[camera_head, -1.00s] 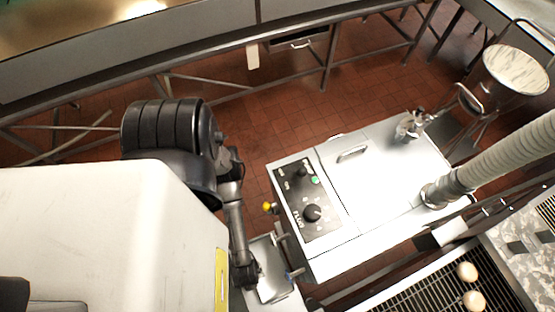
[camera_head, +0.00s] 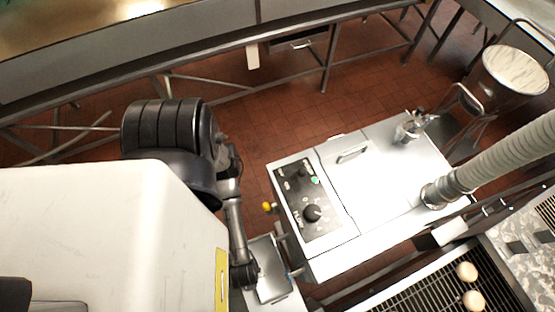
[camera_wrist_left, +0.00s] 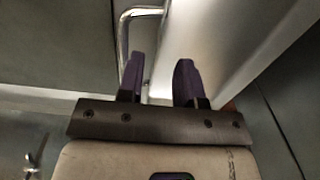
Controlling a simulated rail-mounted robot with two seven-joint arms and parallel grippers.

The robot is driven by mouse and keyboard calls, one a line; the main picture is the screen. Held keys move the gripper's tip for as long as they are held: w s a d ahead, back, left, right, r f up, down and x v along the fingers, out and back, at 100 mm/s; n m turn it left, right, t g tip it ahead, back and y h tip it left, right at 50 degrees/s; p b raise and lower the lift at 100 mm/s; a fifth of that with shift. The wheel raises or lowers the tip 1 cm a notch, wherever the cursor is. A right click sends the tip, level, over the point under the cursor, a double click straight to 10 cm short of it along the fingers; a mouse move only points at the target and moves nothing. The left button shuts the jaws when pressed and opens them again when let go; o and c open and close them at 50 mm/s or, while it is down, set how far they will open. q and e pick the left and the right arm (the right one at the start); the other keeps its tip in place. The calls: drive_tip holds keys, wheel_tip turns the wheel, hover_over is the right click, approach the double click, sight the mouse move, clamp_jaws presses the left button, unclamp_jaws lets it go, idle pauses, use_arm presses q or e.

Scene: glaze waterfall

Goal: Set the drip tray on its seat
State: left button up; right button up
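A shallow grey metal tray (camera_head: 271,268), which looks like the drip tray, lies at the lower middle of the head view, beside the white machine with the control panel. My left gripper (camera_head: 246,278) is at its left edge; its fingers are not clear there. In the left wrist view, the purple-tipped fingers of my left gripper (camera_wrist_left: 160,80) stand apart with a gap between them. A bent metal bar (camera_wrist_left: 124,30) runs down behind the left finger; I cannot tell whether it passes between the fingers. My right gripper is out of view. The tray's seat cannot be made out.
The white machine (camera_head: 385,170) has a control panel (camera_head: 308,198) and a ribbed hose (camera_head: 490,165). A wire rack (camera_head: 420,295) with two round doughs is at lower right. A bucket (camera_head: 512,72) stands at upper right. Tiled floor lies open behind.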

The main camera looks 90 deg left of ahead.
use_arm(q)
wheel_tip(320, 180, up, 11)
drive_tip(key=w+d+r+n+t+h+p, duration=0.1)
drive_tip(key=w+d+r+n+p, duration=0.15)
drive_tip(key=w+r, duration=0.45)
drive_tip(key=w+d+r+n+t+h+p, duration=0.1)
drive_tip(key=w+r+n+h+p, duration=0.25)
drive_tip(key=r, duration=0.65)
drive_tip(key=w+a+r+n+y+p, duration=0.1)
drive_tip(key=a+r+n+p, duration=0.1)
drive_tip(key=a, duration=0.3)
drive_tip(key=w+a+r+n+t+y+p, duration=0.1)
drive_tip(key=w+a+r+n+p, duration=0.1)
drive_tip(key=a, duration=0.4)
drive_tip(key=w+a+r+n+y+p, duration=0.2)
drive_tip(key=a+r, duration=0.2)
drive_tip(key=a, duration=0.1)
drive_tip(key=shift+w+a+r+t, duration=0.15)
drive_tip(key=shift+r+t, duration=0.15)
drive_tip(key=shift+r, duration=0.05)
drive_tip(key=shift+a, duration=0.45)
